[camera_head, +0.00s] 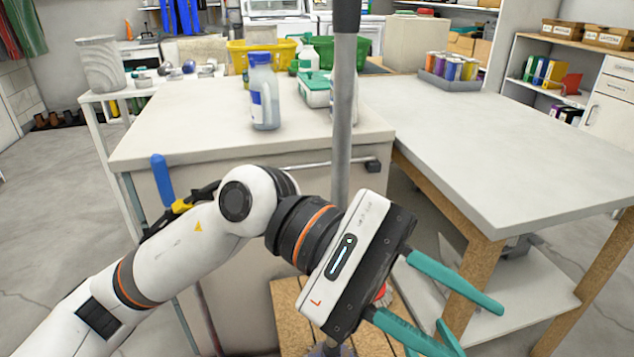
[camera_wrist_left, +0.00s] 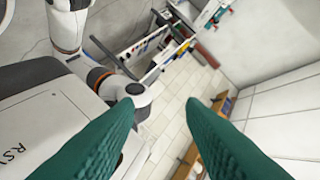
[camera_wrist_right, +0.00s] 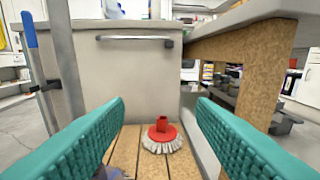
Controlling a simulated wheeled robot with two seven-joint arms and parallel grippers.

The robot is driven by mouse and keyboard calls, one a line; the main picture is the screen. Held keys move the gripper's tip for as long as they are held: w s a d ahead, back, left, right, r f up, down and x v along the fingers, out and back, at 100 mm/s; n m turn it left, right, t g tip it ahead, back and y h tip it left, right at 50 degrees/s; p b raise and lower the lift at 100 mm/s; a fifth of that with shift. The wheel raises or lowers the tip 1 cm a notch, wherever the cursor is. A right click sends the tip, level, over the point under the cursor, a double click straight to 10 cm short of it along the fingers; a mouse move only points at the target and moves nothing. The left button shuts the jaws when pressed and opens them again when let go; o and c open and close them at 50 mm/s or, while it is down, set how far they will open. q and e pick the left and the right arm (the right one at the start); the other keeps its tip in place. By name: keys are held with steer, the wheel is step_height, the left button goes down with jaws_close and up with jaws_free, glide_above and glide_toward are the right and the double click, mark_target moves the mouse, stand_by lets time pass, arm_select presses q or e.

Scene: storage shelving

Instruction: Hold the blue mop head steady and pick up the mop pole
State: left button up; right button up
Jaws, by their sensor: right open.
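The grey pole (camera_head: 343,140) stands nearly upright before the cabinet; my left forearm crosses in front of its lower part. In the right wrist view the pole (camera_wrist_right: 64,65) runs down behind the left-hand finger. A bluish-grey shape (camera_wrist_right: 124,157) shows at that view's bottom edge, possibly the mop head; most of it is hidden.
A red brush with white bristles (camera_wrist_right: 161,138) sits on the wooden slats (camera_wrist_right: 128,142). A blue-handled pole (camera_head: 161,180) stands at the cabinet's left. A side table (camera_head: 520,150) with wooden legs is close at right.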

arm_select(q)
steer(key=w+a+f+m+t+y, duration=0.3)
steer(key=w+a+m+t+y, duration=0.1)
steer(key=w+m+t+y, duration=0.3)
arm_select(e)
steer(key=shift+r, duration=0.1)
steer(key=shift+o, duration=1.1)
steer(key=shift+s+r, duration=0.1)
steer(key=a+f+n+g+y, duration=0.1)
steer(key=a+f+n+y, duration=0.2)
steer(key=a+f+y, duration=0.35)
steer(key=n+g+y, duration=0.1)
steer(key=n+g, duration=0.1)
glide_toward(331, 355)
step_height(331, 355, down, 3)
steer(key=d, duration=0.1)
steer(key=shift+w+d+f, duration=0.15)
steer(key=shift+w+f, duration=0.2)
steer(key=shift+w, duration=0.15)
steer(key=x, duration=1.1)
steer(key=shift+w+a, duration=0.1)
steer(key=shift+a, duration=0.2)
arm_select(q)
steer(key=w+a+r+t+y, duration=0.4)
steer(key=w+a+r+t, duration=0.1)
steer(key=w+a+t, duration=0.1)
steer(key=shift+w+a+m+t, duration=0.3)
steer(key=shift+w+a+t, duration=0.1)
steer(key=shift+w, duration=0.5)
